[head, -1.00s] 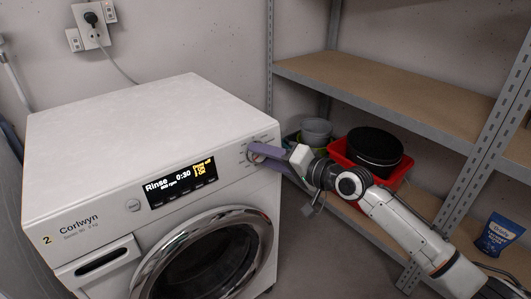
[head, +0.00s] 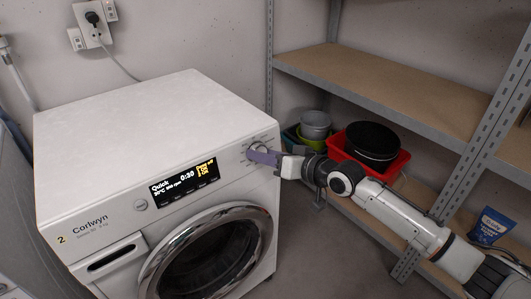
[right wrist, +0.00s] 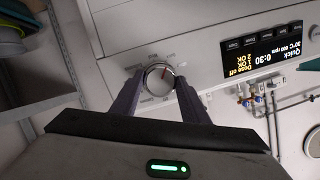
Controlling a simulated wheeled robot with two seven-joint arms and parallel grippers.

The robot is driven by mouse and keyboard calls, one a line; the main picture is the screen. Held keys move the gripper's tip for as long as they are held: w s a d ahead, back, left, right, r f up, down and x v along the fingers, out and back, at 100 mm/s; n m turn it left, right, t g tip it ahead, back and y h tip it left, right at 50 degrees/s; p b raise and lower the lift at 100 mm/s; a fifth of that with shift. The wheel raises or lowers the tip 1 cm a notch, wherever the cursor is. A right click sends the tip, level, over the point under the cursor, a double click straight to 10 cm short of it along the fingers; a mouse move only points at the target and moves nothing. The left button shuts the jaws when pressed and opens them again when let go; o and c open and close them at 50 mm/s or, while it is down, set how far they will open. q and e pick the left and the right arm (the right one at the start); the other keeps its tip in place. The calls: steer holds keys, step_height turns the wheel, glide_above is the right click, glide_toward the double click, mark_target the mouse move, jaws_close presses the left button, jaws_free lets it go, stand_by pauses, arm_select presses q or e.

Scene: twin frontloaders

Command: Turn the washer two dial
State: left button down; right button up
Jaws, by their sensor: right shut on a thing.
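The white washer (head: 110,190) marked "2" and "Corlwyn" stands at the left in the head view. Its dial (head: 257,148) is at the upper right of the front panel, partly hidden by my gripper. In the right wrist view the round silver dial (right wrist: 159,77) has a red mark and sits between two dark fingers. My right gripper (head: 262,157) is shut on the dial, one finger on each side. The display (head: 184,183) reads "Quick", 0:30. My left gripper is not in view.
A metal shelf unit (head: 400,105) stands at the right, close to my right arm. Its lower shelf holds a red basin (head: 395,168), a black round pan (head: 372,143), a grey pot (head: 315,124) and a blue pouch (head: 488,226). The washer's round door (head: 212,262) is below the dial.

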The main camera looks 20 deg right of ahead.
stand_by(0.4)
steer(key=o, duration=1.1)
steer(key=shift+c, duration=0.2)
steer(key=p+v, duration=0.1)
steer(key=v, duration=0.9)
steer(key=shift+s, duration=0.15)
steer(key=s+a+f+n+g+h+p, duration=0.1)
steer(key=s+a+f, duration=0.3)
steer(key=s+f, duration=0.7)
steer(key=s+a+f+n+g+h+p, duration=0.1)
steer(key=s+a+f+g+h+p, duration=0.2)
steer(key=s+f, duration=0.8)
steer(key=s+a, duration=0.1)
steer(key=s, duration=0.3)
steer(key=shift+s+f, duration=0.25)
steer(key=shift+f, duration=0.05)
